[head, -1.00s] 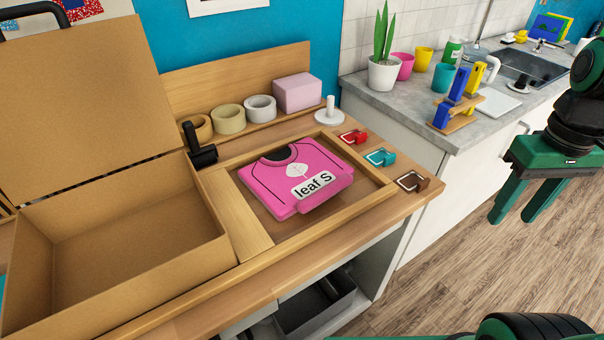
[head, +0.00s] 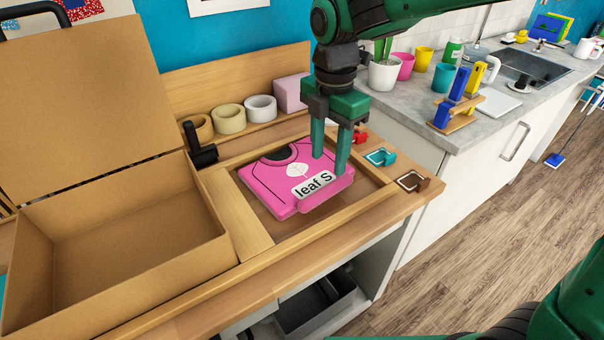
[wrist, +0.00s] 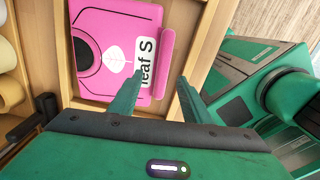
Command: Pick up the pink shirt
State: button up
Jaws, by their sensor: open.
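The pink shirt (head: 270,177) lies folded flat in a shallow wooden frame (head: 257,231) on the table, with a white leaf print and a "leaf S" label (head: 312,184). It also shows in the wrist view (wrist: 103,28). My gripper (head: 329,165) is open and points down over the shirt's right end. In the wrist view, its two fingers (wrist: 159,95) are spread, one over the shirt near the label and one past its folded edge. I cannot tell whether a finger touches the shirt.
An open cardboard box (head: 120,225) stands to the left. Tape rolls (head: 228,118) and a pink block (head: 289,92) line the back. Small red, teal (head: 379,157) and brown (head: 413,181) pieces sit along the right edge. A counter (head: 490,118) with cups and a plant is behind.

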aim_at(327, 187)
jog(key=shift+s+d+f, duration=0.1)
jog(key=shift+s+f, duration=0.05)
jog(key=shift+f, duration=1.8)
jog(key=shift+s+f, duration=0.1)
jog(key=shift+f, duration=1.8)
jog(key=shift+c, duration=0.6)
grip_shut()
